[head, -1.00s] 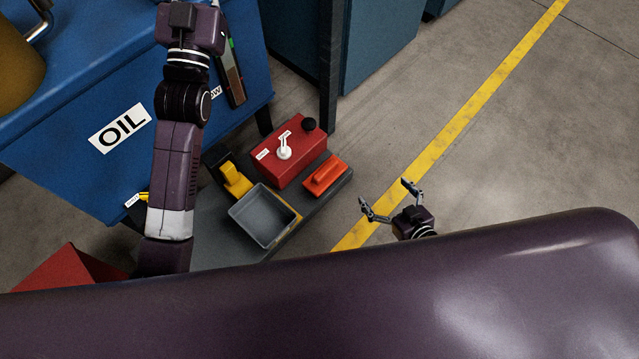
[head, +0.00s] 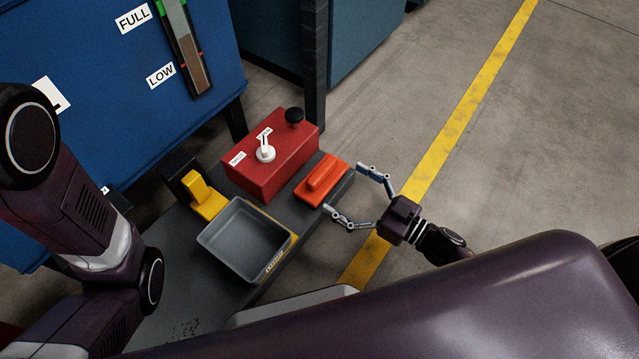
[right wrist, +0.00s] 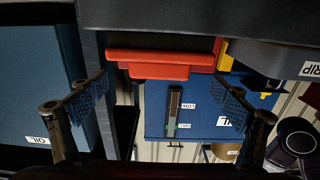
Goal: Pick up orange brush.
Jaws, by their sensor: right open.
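The orange brush (head: 322,180) lies on the right end of a dark grey bench, its raised handle along its top. In the right wrist view the brush (right wrist: 160,64) shows upside down, ahead and between the two fingers. My right gripper (head: 344,188) is open and empty. Its fingertips point at the brush from the right, close to the bench edge, with a small gap left to the brush. My left arm shows at the left, but its gripper is out of view.
A red control box (head: 272,165) with a white lever and black knob stands just left of the brush. A grey tray (head: 213,244) and a yellow-handled item (head: 205,199) are further left. A blue tank (head: 90,110) stands behind. The floor to the right is clear.

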